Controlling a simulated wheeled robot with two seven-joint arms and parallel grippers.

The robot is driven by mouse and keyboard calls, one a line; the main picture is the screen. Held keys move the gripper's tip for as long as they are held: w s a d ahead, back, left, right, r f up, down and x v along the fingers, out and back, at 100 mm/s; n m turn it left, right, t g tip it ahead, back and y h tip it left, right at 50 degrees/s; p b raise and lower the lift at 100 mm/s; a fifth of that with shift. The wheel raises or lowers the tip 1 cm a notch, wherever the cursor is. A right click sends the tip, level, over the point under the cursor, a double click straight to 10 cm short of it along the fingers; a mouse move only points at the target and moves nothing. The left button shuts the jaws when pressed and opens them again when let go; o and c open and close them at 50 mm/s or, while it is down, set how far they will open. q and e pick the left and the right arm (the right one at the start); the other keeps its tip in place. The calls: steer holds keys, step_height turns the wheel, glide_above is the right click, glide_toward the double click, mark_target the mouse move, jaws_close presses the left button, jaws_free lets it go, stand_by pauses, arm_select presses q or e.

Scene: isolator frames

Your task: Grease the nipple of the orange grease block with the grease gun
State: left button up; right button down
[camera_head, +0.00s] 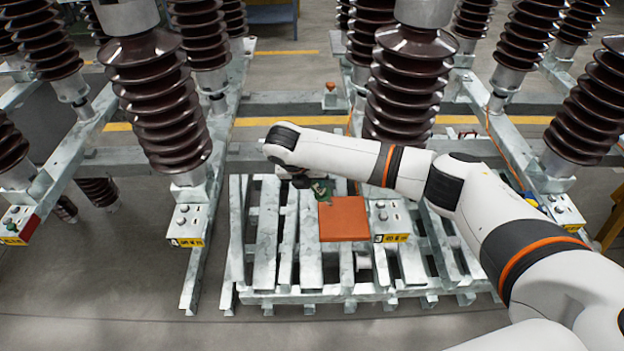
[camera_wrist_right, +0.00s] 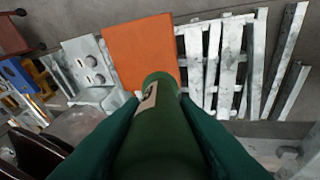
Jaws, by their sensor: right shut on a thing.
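The orange grease block (camera_head: 343,219) lies on the slatted metal frame below the middle of the head view. It also shows at the top of the right wrist view (camera_wrist_right: 138,42). I cannot make out its nipple. My right gripper (camera_head: 319,188) is over the block's far left edge, partly hidden by my arm. In the wrist view its green fingers (camera_wrist_right: 156,110) are shut on a dark green cylinder with a pale label, the grease gun (camera_wrist_right: 160,135). The gun's front end points toward the block and overlaps it; I cannot tell whether they touch. My left gripper is not in view.
A grey control box (camera_head: 388,218) with knobs and a yellow label sits right beside the block. Brown ribbed insulators (camera_head: 160,100) stand on metal rails to both sides and behind. Bare floor (camera_head: 110,290) lies at the front left.

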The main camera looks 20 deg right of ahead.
steer(key=shift+x, duration=0.8)
stand_by(0.7)
steer(key=shift+p+v, duration=2.5)
steer(key=shift+p, duration=0.35)
